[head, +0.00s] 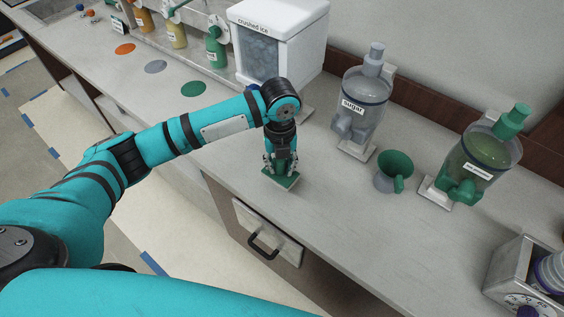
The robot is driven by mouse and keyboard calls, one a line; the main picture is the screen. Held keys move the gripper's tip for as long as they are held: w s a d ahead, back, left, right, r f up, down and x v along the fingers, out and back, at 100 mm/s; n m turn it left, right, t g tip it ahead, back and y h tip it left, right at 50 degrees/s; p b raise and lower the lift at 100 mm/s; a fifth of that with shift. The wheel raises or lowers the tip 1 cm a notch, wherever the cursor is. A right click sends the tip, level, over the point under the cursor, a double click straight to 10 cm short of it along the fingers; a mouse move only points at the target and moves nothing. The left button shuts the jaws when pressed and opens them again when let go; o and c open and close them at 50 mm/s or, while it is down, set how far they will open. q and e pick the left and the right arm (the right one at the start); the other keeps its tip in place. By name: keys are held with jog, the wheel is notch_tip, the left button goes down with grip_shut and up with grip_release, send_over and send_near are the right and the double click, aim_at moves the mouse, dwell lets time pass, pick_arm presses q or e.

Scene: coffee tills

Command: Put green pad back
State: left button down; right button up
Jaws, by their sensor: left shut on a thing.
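My left gripper (281,165) points straight down near the counter's front edge, just above the drawer. It is shut on a green pad (290,183), a flat square piece with a pale edge. The gripper's fingers hide the middle of the pad. The pad is at or just above the counter top; I cannot tell whether it touches. My right gripper is not in view.
Orange (125,49), grey (155,67) and green (193,89) discs lie flat on the counter at the left. A crushed ice box (290,35) stands behind my gripper.

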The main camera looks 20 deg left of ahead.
aim_at(282, 167)
pick_arm(q)
jog(key=shift+w, duration=1.05)
notch_tip(282, 167, down, 3)
jog(key=shift+a+f+p, duration=0.1)
jog(key=shift+f+p, duration=0.1)
jog(key=shift+p, duration=0.6)
jog(key=shift+f, duration=0.15)
jog(key=shift+f, duration=0.1)
jog(key=c, duration=1.1)
grip_release()
